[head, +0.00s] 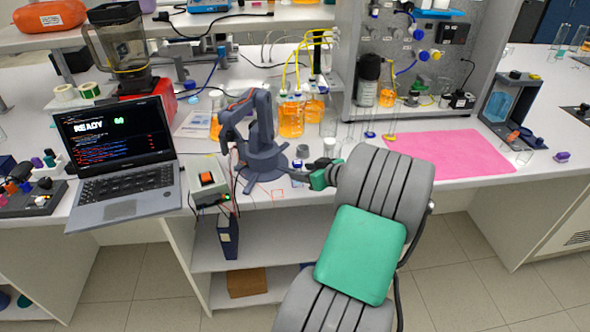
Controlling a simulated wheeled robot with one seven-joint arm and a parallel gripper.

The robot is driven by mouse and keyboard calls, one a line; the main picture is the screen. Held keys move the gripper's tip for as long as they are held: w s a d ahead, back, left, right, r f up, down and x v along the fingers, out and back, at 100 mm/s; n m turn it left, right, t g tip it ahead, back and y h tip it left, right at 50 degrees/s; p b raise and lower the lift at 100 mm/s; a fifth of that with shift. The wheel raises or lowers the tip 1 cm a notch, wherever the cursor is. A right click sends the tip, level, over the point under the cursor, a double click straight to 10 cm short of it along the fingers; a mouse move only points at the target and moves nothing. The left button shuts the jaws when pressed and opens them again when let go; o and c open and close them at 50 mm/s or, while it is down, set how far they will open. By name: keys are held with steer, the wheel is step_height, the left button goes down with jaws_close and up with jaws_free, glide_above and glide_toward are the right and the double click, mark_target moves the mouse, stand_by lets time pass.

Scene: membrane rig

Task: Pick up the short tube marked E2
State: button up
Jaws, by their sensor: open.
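No E2 marking can be read at this size, so I cannot tell which tube is the named one. Several clear tubes or beakers stand behind my gripper, among them a clear beaker (328,125).
A laptop (118,160) and a grey box with a red button (208,180) stand to the left. Bottles of orange liquid (291,118) stand behind. A pink mat (450,152) lies to the right, mostly clear. The bench's front edge runs just below my gripper.

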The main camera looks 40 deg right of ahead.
steer(key=x, duration=0.3)
steer(key=shift+w+f, duration=0.1)
steer(key=shift+w, duration=0.05)
steer(key=shift+a, duration=0.1)
jaws_close()
